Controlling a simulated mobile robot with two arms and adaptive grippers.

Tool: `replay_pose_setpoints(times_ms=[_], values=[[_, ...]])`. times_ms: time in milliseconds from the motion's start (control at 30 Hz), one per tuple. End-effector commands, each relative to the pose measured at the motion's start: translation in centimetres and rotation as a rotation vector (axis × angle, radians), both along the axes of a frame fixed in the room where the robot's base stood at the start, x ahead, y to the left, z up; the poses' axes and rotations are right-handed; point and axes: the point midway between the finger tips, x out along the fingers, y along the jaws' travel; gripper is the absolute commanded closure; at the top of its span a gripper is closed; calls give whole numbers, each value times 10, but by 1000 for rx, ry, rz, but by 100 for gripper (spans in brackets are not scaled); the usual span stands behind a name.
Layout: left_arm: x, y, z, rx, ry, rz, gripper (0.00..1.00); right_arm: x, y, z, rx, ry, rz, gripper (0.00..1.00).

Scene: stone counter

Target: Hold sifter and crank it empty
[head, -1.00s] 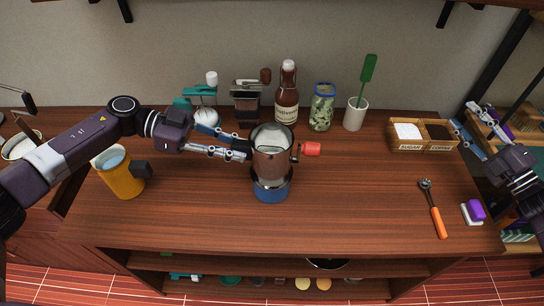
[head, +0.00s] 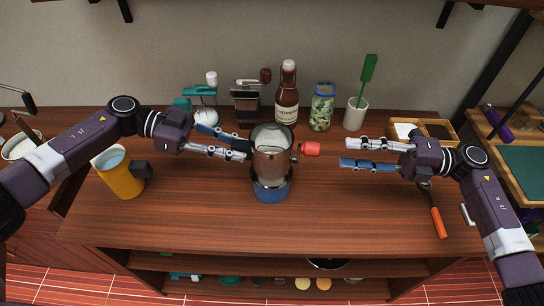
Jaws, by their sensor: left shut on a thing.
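The metal sifter (head: 273,160) stands in the middle of the wooden counter, over a blue-based bowl or cup (head: 272,189). Pale powder shows in its open top. A crank with a red knob (head: 311,149) sticks out from its right side. My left gripper (head: 246,150) is shut at the sifter's left side, on its dark handle, which the fingers partly hide. My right gripper (head: 345,154) is open and empty, pointing left, a short way right of the red knob and not touching it.
A yellow pitcher (head: 121,177) stands at the left. A brown bottle (head: 287,95), a jar (head: 321,108) and a white cup with a green spatula (head: 355,115) line the back. A wooden caddy (head: 440,133) and an orange-handled tool (head: 438,222) are at the right. The front middle is clear.

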Motion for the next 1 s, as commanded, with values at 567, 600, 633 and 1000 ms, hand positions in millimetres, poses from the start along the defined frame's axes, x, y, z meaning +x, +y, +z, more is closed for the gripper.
replay_pose_setpoints(times_ms=[567,600,633,1000], values=[[0,0,0,-1,0,0,100,7,72,1,3,0,-2,62],[0,0,0,-1,0,0,100,7,75,1,3,0,-3,62],[0,0,0,-1,0,0,100,8,76,1,3,-1,-3,62],[0,0,0,-1,0,0,100,8,81,1,2,0,-4,62]])
